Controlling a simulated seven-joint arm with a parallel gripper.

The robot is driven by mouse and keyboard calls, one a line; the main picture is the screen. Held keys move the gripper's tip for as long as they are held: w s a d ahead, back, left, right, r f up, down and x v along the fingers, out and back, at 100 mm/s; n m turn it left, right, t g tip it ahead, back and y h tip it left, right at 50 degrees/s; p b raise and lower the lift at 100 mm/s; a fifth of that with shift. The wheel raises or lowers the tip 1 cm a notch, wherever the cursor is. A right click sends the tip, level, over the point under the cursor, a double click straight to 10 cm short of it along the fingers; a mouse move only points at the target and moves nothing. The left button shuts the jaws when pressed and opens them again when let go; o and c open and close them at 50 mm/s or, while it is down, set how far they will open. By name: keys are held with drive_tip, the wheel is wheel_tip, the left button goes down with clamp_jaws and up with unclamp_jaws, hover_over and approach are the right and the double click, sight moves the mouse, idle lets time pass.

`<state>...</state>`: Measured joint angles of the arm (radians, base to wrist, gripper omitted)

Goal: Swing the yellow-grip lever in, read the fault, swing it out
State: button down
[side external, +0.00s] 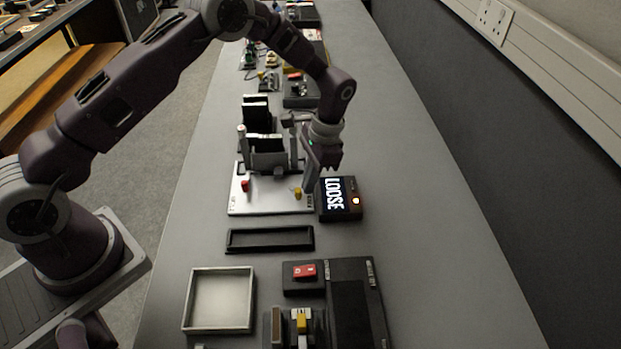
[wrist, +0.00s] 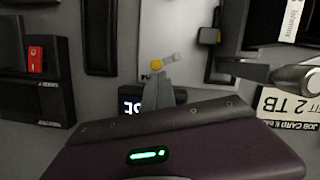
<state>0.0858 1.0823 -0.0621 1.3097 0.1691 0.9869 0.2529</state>
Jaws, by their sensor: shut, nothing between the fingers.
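The yellow-grip lever (side external: 297,192) stands at the right front of a pale plate (side external: 265,207). In the wrist view its round yellow grip (wrist: 157,64) shows at the end of a short arm. A red-grip lever (side external: 245,184) is at the plate's left. My gripper (side external: 310,186) is shut and empty, close beside the yellow grip and near the display. In the wrist view the fingertips (wrist: 157,80) are just below the yellow grip; I cannot tell whether they touch it.
A black slotted holder (side external: 255,151) rises behind the plate. In front are an empty black tray (side external: 270,239), a pale square tray (side external: 219,298) and a black unit with a red switch (side external: 304,271). The bench right of the display is clear up to the wall.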

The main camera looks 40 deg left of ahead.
sight(296, 190)
drive_tip(key=s+m, duration=0.1)
drive_tip(key=m, duration=0.1)
drive_tip(key=shift+s+d+m, duration=0.1)
drive_tip(key=shift+m, duration=0.3)
drive_tip(key=m, duration=0.1)
drive_tip(key=s+m+y, duration=0.1)
drive_tip(key=shift+m+t, duration=0.4)
drive_tip(key=m, duration=0.1)
drive_tip(key=s+m, duration=0.1)
drive_tip(key=m, duration=0.1)
drive_tip(key=s+a+m+t, duration=0.1)
drive_tip(key=shift+m, duration=0.4)
drive_tip(key=shift+w, duration=0.2)
drive_tip(key=shift+w+a, duration=0.4)
drive_tip(key=shift+w, duration=0.15)
